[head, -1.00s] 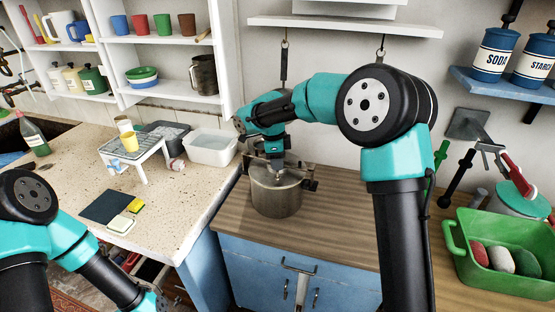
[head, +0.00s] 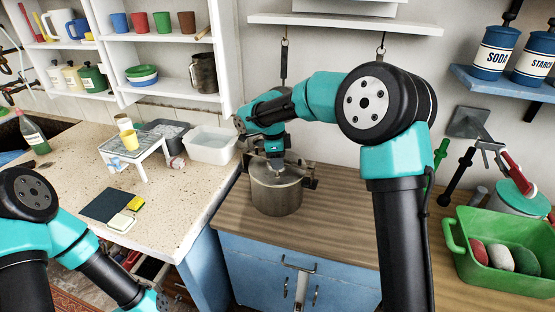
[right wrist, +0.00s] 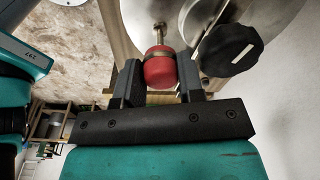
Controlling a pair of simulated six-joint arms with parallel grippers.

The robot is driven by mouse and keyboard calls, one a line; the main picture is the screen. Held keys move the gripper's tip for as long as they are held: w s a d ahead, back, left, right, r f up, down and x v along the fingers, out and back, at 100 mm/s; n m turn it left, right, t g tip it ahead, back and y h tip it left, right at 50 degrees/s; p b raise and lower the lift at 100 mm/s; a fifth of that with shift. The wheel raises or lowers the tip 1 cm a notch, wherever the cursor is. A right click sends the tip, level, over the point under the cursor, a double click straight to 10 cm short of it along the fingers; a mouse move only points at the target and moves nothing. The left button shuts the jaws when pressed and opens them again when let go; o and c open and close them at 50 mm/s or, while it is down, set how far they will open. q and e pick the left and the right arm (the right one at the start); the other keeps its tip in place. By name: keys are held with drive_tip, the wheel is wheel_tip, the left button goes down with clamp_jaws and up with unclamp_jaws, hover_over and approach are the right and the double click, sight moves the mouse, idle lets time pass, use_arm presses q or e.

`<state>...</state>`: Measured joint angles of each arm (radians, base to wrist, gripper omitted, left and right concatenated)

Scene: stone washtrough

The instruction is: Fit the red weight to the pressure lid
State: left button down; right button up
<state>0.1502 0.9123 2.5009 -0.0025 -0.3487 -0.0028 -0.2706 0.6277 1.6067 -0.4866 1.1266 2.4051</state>
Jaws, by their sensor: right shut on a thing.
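The red weight (right wrist: 160,72), with a brass-coloured band, is between the fingers of my right gripper (right wrist: 160,84) in the right wrist view. The gripper is shut on it. The silver pressure lid (right wrist: 187,12) lies beyond, with a thin metal stem (right wrist: 158,34) lined up with the weight in the picture. I cannot tell whether the weight is seated on the stem. In the head view the right gripper (head: 275,160) is at the top of the steel pot (head: 276,195), and the weight is hidden there. My left arm's gripper is out of frame.
A black knob (right wrist: 232,50) is close right of the weight. A white basin (head: 210,148) stands left of the pot. A green tub (head: 505,265) with red, white and dark green items is at the right. The wooden counter (head: 330,235) in front of the pot is clear.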

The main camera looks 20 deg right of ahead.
drive_tip(key=shift+f, duration=1.7)
idle(1.6)
drive_tip(key=o, duration=1)
drive_tip(key=shift+r, duration=0.15)
drive_tip(key=shift+r, duration=3.4)
